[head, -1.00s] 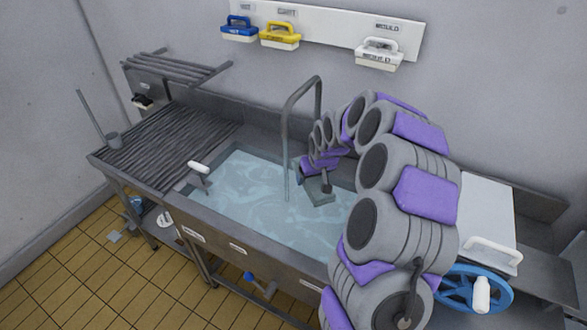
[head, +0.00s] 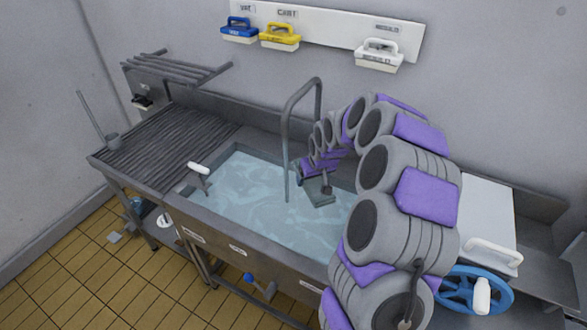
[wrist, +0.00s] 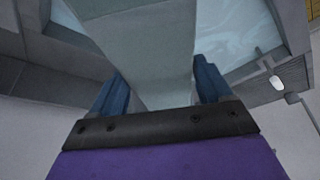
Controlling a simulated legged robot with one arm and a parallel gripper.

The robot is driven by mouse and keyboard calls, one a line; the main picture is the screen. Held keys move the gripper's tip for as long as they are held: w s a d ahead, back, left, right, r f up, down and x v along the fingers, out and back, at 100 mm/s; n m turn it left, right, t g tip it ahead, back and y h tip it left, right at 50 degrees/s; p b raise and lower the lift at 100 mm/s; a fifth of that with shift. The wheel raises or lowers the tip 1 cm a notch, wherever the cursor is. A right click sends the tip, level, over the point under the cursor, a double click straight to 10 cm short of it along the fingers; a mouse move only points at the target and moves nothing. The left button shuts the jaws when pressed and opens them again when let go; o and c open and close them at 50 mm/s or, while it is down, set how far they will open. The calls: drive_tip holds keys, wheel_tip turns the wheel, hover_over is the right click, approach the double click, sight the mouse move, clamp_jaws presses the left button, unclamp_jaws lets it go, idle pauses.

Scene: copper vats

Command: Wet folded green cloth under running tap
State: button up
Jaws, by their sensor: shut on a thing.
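My gripper (head: 312,172) reaches down over the right part of the sink. In the wrist view, its blue fingers (wrist: 160,88) are shut on a flat grey-green piece, which I take to be the folded cloth (wrist: 160,45). In the head view the cloth (head: 320,190) hangs above the water, just right of the tap. The tap (head: 287,130) is a tall grey curved pipe at the back of the sink, and its lower end comes down close to the water. I cannot tell whether water is running from it or whether the cloth touches it.
The metal sink (head: 225,228) holds pale blue rippled water (head: 245,195). A ribbed drainboard (head: 165,145) lies on its left, with a white-handled lever (head: 198,168) between. Brushes hang on a wall board (head: 340,30).

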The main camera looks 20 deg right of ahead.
drive_tip(key=shift+r, duration=0.1)
drive_tip(key=shift+s+d+r, duration=0.2)
drive_tip(key=shift+s+r, duration=0.45)
drive_tip(key=shift+s, duration=0.15)
drive_tip(key=shift+s+d+r, duration=0.25)
drive_tip(key=shift+s+r, duration=0.4)
drive_tip(key=shift+s, duration=0.2)
drive_tip(key=shift+s+d+r, duration=0.2)
drive_tip(key=shift+s+r, duration=0.45)
drive_tip(key=shift+s, duration=0.15)
